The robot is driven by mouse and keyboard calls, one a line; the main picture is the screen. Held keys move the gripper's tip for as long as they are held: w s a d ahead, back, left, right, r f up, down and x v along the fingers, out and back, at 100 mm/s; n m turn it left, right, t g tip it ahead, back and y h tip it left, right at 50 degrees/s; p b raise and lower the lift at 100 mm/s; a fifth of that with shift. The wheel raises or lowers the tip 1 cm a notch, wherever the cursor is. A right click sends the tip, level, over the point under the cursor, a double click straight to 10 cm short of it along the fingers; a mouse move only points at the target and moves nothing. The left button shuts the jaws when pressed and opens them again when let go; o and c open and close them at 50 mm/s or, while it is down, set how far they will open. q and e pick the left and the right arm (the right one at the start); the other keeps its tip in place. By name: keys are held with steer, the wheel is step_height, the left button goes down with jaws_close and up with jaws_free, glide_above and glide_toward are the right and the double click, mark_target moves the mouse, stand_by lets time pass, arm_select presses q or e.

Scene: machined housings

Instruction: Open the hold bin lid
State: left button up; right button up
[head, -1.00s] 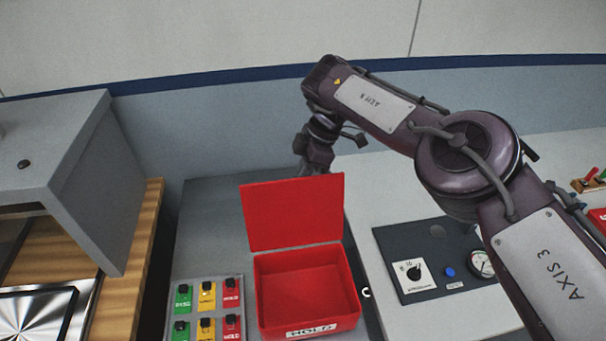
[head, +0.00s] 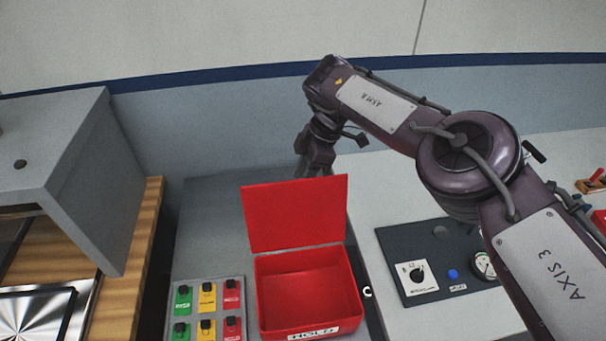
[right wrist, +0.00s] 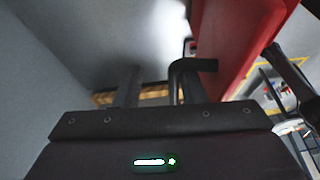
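The red hold bin (head: 308,326) stands on the grey bench with a "HOLD" label on its front, and it looks empty inside. Its red lid (head: 295,214) is open, standing up at the back edge and leaning slightly back. My right gripper (head: 318,168) is behind the lid's upper right edge, with its fingertips partly hidden. In the right wrist view the fingers (right wrist: 155,88) are apart with nothing between them. The red lid (right wrist: 240,45) is beside the right finger there; I cannot tell whether they touch. My left gripper is not in view.
A dark panel (head: 410,240) with a knob and gauge is to the right. A grey box-shaped housing (head: 85,190) stands at left over a wooden surface.

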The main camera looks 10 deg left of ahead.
steer(key=shift+w+r, duration=0.1)
steer(key=shift+r, duration=0.05)
steer(key=b+v, duration=0.2)
steer(key=v, duration=0.5)
steer(key=shift+r, duration=0.3)
steer(key=shift+d, duration=0.15)
